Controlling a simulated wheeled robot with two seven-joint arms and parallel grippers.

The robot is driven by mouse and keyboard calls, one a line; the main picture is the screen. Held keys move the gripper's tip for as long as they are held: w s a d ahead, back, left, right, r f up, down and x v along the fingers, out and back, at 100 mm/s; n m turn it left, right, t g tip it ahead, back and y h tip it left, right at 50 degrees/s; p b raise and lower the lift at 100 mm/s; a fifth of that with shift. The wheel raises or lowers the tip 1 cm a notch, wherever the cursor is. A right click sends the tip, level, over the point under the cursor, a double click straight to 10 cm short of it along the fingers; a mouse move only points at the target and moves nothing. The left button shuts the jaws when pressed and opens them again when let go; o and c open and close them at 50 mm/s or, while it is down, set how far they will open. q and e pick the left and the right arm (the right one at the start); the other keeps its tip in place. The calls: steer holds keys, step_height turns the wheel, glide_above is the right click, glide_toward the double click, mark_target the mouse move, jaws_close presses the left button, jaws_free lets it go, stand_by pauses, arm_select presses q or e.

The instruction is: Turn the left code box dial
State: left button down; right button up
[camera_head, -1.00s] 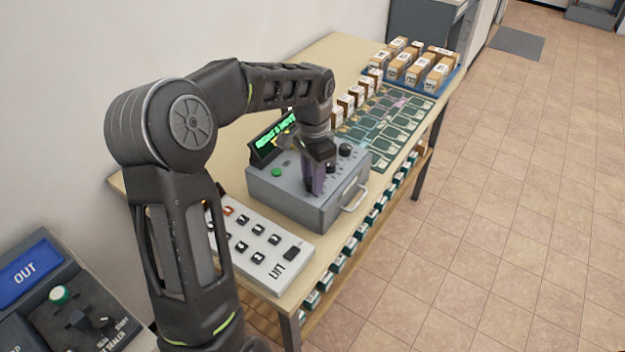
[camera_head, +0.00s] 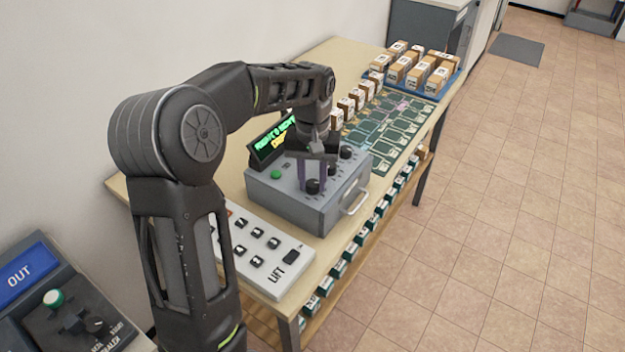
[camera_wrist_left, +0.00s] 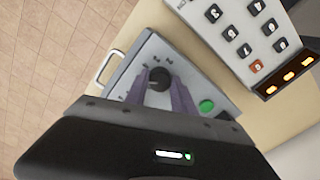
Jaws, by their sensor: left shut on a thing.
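The grey code box (camera_head: 275,205) stands on the table with several black dials along its top. The left dial (camera_head: 313,187) is the one nearest the box's front left; it also shows in the left wrist view (camera_wrist_left: 159,77). My left gripper (camera_head: 312,178) points down over the box, with its two purple fingers (camera_wrist_left: 158,92) on either side of this dial, shut on it. Another dial (camera_head: 346,152) stands farther right on the box. The display (camera_head: 273,140) behind shows green and yellow text. My right gripper is in neither view.
Small boxes (camera_head: 358,98) and a blue tray of parcels (camera_head: 452,80) stand behind.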

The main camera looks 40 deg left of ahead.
mark_target(313, 183)
arm_select(q)
steer(key=shift+n, duration=0.4)
steer(key=c, duration=1.1)
jaws_free()
steer(key=shift+o, duration=0.2)
step_height(313, 183, up, 8)
steer(key=shift+f+b, duration=0.1)
steer(key=shift+b, duration=0.25)
